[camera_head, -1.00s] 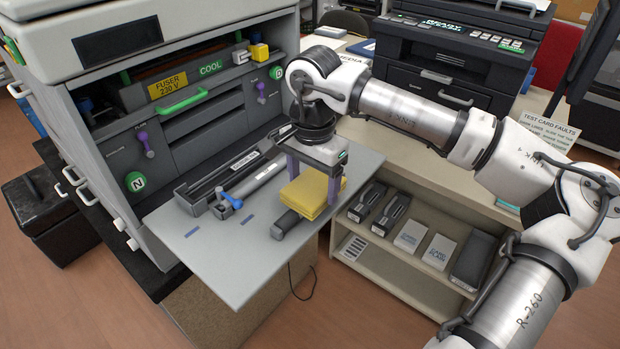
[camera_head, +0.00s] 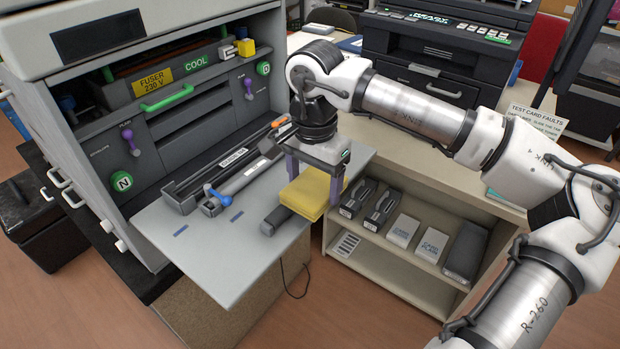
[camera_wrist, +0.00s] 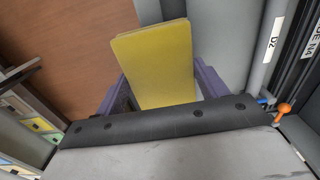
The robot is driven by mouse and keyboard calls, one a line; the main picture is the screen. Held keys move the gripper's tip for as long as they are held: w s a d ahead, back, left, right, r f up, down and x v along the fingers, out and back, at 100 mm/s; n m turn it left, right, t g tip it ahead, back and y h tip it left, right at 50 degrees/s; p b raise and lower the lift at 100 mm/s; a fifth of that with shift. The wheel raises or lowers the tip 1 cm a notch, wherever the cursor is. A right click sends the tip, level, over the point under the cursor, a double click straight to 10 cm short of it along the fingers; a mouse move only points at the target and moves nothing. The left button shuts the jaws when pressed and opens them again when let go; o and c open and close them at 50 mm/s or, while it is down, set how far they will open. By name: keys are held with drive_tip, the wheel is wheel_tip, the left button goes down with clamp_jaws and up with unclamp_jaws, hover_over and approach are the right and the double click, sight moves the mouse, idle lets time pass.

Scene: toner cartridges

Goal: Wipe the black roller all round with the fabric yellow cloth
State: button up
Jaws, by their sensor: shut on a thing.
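The fabric yellow cloth (camera_head: 314,198) is a folded pad held between the purple fingers of my gripper (camera_head: 315,184), which points down over the grey shelf of the machine. In the wrist view the cloth (camera_wrist: 155,60) stands between the fingers of my gripper (camera_wrist: 160,92). The black roller (camera_head: 275,218) lies on the shelf near its right edge. Its near end sticks out to the lower left of the cloth; the rest is hidden beneath cloth and gripper. The cloth lies over it in the head view, but firm contact cannot be made out. I cannot clearly identify the roller in the wrist view.
Long dark cartridge units (camera_head: 228,170) lie on the shelf (camera_head: 205,245), left of my gripper, with a blue lever (camera_head: 218,196). The machine's front (camera_head: 190,110) rises behind. A low cabinet (camera_head: 400,265) with boxes stands right.

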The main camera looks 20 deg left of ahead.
drive_tip(key=shift+d+r, duration=0.1)
idle(0.3)
drive_tip(key=shift+r+p, duration=2.05)
drive_tip(key=shift+r, duration=1.4)
